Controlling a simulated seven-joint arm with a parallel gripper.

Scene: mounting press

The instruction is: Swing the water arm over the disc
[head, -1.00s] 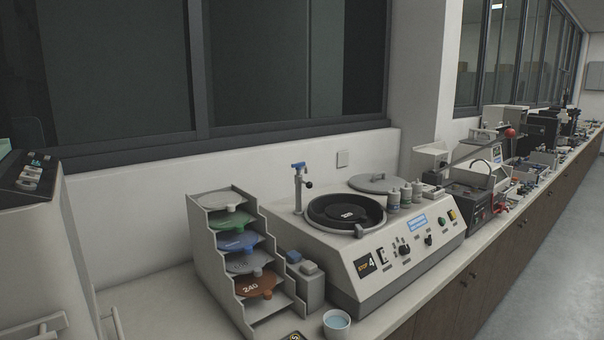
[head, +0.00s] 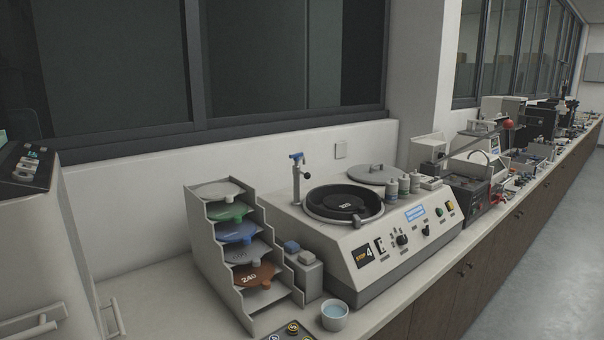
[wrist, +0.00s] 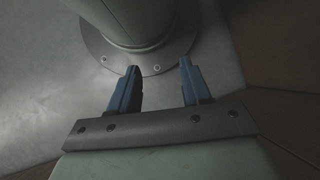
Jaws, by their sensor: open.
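The water arm (head: 297,178) is a grey upright post with a blue piece on top and a small dark knob at its side. It stands at the back left corner of the polishing machine (head: 375,245). The dark disc (head: 345,202) sits in the round bowl of that machine, and the blue top of the water arm is to the left of the disc, not above it. My gripper (wrist: 158,77) shows only in the wrist view. Its two blue fingers are apart with nothing between them, over a grey floor beside a round bolted base.
A stepped rack (head: 225,255) of coloured discs stands left of the machine. A bowl of water (head: 334,315) is at the counter's front edge. More equipment lines the counter to the right.

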